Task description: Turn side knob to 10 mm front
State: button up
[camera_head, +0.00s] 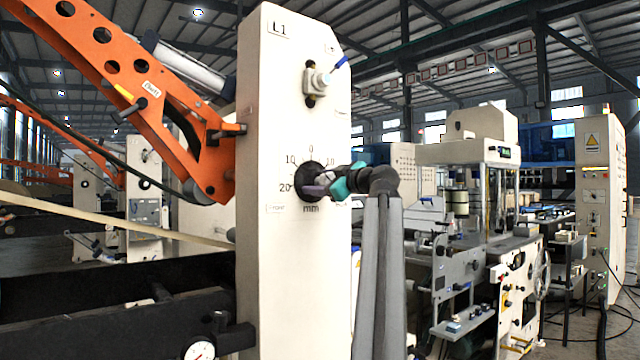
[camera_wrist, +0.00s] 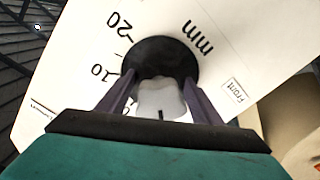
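The side knob is a pale grey grip (camera_wrist: 160,98) on a round black dial (camera_wrist: 158,52), set in the cream machine panel (camera_head: 290,90). In the head view the black dial (camera_head: 306,188) is partly covered by my gripper (camera_head: 322,183), which reaches in from the right. In the wrist view the fingers of my gripper (camera_wrist: 160,85) straddle the knob, their tips close against both sides. A short dark mark on the knob faces the gripper body, which hides the scale there. The "10", "20", "mm" and "Front" markings show around the dial.
An orange arm (camera_head: 165,100) joins the panel's left side. A smaller knob with a blue lever (camera_head: 320,80) sits higher on the panel. A black beam (camera_head: 120,320) with a gauge lies at lower left. Another machine (camera_head: 480,240) stands at right.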

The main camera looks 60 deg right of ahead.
dwell(0.3)
jog(key=v, duration=1.4)
jog(key=shift+p, duration=0.3)
